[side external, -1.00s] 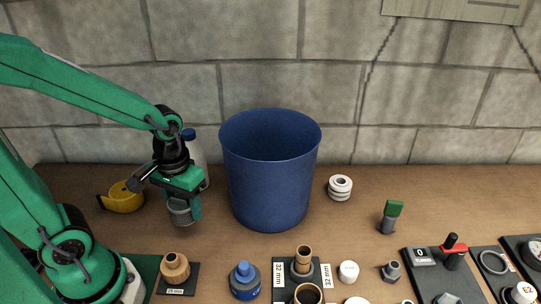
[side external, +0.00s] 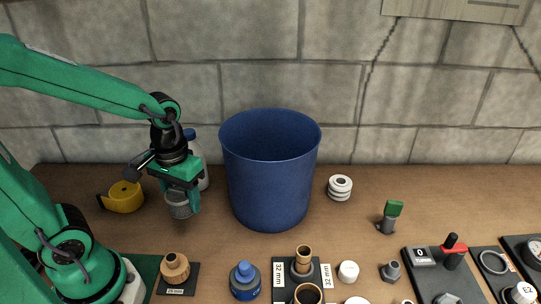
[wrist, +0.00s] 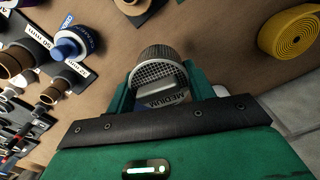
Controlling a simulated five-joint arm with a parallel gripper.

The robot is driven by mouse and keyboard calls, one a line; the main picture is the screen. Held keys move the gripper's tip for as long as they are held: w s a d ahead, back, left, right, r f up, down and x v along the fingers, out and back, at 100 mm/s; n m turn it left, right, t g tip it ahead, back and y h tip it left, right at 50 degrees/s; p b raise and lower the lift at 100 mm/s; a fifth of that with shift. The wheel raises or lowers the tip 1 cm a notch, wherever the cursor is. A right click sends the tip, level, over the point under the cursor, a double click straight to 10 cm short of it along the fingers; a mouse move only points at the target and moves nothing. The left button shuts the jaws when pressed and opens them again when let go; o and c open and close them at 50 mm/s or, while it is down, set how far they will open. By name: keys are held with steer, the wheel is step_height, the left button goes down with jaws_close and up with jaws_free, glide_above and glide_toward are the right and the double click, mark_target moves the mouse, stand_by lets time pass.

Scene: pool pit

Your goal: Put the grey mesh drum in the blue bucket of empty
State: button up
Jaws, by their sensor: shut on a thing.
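The grey mesh drum (side external: 178,205) is held between the green fingers of my gripper (side external: 182,200), above the table and left of the bucket. In the wrist view the drum (wrist: 160,72) sits between the two fingers of my gripper (wrist: 158,88), with its mesh end and a partly readable label showing. The blue bucket (side external: 270,185) stands upright near the wall, with its rim higher than the drum. Its floor is hidden from the side camera.
A bottle with a blue cap (side external: 198,160) stands behind my gripper. A yellow tape roll (side external: 124,196) lies to the left. White ringed fitting (side external: 340,187) and green-topped piece (side external: 390,216) lie right of the bucket. Several fittings line the front. A stone wall (side external: 420,120) rises behind.

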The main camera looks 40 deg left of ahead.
step_height(320, 180, up, 17)
steer(key=m, duration=3.3)
glide_above(269, 208)
steer(key=w+a, duration=0.4)
step_height(269, 208, down, 30)
steer(key=shift+d+r, duration=0.1)
steer(key=shift+r, duration=0.05)
